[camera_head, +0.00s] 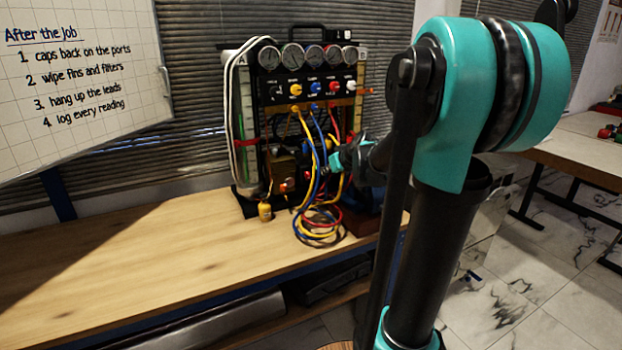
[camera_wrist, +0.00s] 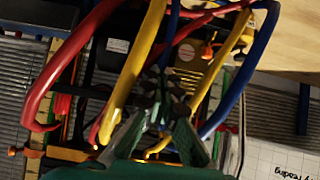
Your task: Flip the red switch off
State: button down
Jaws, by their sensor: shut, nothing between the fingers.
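A small orange-red part (camera_head: 287,184) shows low on the gauge rig (camera_head: 262,92), below a brown block (camera_head: 281,163). In the wrist view, an orange-red part (camera_wrist: 209,50) sits beside the ribbed brown block (camera_wrist: 190,68). I cannot tell for sure whether this is the red switch, or which way it is set. My gripper (camera_head: 336,160) is in front of the rig's lower right, among the hoses. In the wrist view, my gripper (camera_wrist: 164,84) is shut and empty, its tips apart from the orange-red part.
Yellow, blue and red hoses (camera_head: 318,222) hang in loops in front of the rig and cross close around my gripper. Several round gauges (camera_head: 312,55) line its top. A small yellow object (camera_head: 265,211) stands at its foot. The wooden bench (camera_head: 140,262) is clear on the left.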

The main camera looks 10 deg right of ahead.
aim_at(308, 180)
jog(key=shift+w, duration=0.1)
jog(key=x, duration=1.4)
jog(key=shift+w+a+f+t, duration=0.1)
jog(key=shift+w+f+t, duration=0.2)
jog(key=shift+t, duration=0.3)
jog(key=shift+r, duration=0.75)
jog(key=shift+s, duration=0.1)
